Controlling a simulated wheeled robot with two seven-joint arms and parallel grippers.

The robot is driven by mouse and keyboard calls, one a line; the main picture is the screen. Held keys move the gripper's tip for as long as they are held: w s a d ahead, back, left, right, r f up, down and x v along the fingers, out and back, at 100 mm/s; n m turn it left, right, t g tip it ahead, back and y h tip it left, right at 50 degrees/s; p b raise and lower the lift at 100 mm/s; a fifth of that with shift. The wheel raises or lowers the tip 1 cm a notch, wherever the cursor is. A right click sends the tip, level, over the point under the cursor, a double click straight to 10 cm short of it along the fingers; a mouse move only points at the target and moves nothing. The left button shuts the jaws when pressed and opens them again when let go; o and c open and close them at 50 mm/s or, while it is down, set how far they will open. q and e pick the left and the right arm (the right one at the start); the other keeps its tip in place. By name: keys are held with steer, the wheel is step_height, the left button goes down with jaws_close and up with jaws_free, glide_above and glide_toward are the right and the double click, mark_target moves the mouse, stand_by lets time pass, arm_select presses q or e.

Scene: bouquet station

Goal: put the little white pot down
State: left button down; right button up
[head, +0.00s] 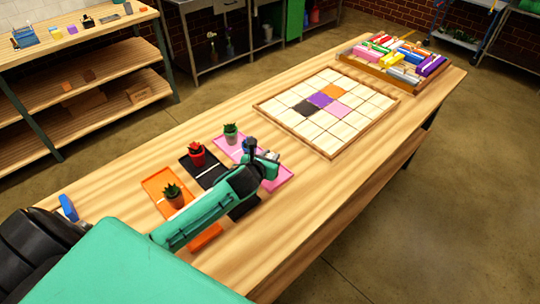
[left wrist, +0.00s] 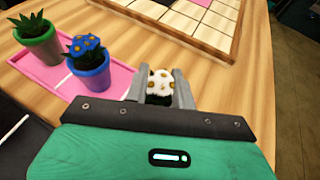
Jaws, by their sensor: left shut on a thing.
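My left gripper (head: 268,158) is over the pink tray in the head view, its teal arm reaching in from the lower left. In the left wrist view its grey fingers (left wrist: 160,88) are shut on the little white pot (left wrist: 160,82). Only a white top with yellow spots and a dark part below show; the lower part is hidden by the gripper. In the head view I cannot make the white pot out. I cannot tell its height above the table. My right gripper is not in view.
Next to the gripper, a blue pot (left wrist: 89,75) and a green pot (left wrist: 38,43) stand on the pink tray (head: 283,176). A red pot (head: 196,154) is on the black tray; another plant (head: 174,196) is on the orange tray. The tiled board (head: 345,150) and crate (head: 375,72) lie farther right.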

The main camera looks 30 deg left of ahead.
arm_select(q)
steer(key=c, duration=1.2)
jaws_free()
steer(key=shift+o, duration=0.2)
steer(key=shift+r, duration=0.1)
steer(key=b+v, duration=0.2)
steer(key=v, duration=1)
